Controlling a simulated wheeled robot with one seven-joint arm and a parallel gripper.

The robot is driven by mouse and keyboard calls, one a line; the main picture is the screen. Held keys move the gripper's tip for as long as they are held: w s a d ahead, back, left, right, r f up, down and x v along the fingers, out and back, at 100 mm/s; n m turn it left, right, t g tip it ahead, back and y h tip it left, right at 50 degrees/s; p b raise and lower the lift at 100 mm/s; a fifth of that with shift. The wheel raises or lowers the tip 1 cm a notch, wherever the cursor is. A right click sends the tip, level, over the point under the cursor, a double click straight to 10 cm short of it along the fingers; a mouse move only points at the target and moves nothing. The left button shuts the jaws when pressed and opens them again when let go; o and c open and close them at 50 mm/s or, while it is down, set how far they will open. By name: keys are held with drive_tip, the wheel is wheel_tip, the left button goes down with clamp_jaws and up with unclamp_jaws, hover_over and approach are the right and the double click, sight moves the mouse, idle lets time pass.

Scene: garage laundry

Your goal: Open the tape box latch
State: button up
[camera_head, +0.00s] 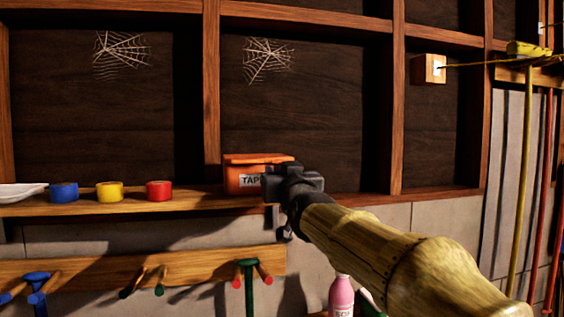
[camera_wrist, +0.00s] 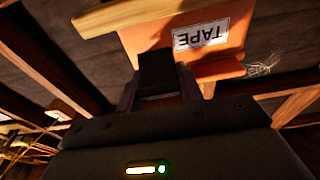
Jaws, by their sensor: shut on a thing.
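The orange tape box (camera_head: 240,183) stands on the wooden ledge, its white TAPE label partly covered by my gripper. Its lid (camera_head: 258,158) looks down on the box. My gripper (camera_head: 270,184) is at the box's right front side. In the wrist view the box (camera_wrist: 140,34) appears upside down, with its label (camera_wrist: 201,35) clear. There my gripper (camera_wrist: 158,92) is shut on a dark block (camera_wrist: 157,70) at the box front, which seems to be the latch. The latch is hidden behind my gripper in the head view.
Below is a peg rail (camera_head: 200,264) with hanging tools. A pink bottle (camera_head: 341,296) stands under my arm. The ledge right of my gripper looks clear.

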idle(0.3)
drive_tip(key=o, duration=1)
drive_tip(key=shift+s, duration=0.1)
drive_tip(key=shift+r+b+v, duration=0.2)
drive_tip(key=shift+b+v, duration=5.15)
drive_tip(key=shift+v, duration=3.3)
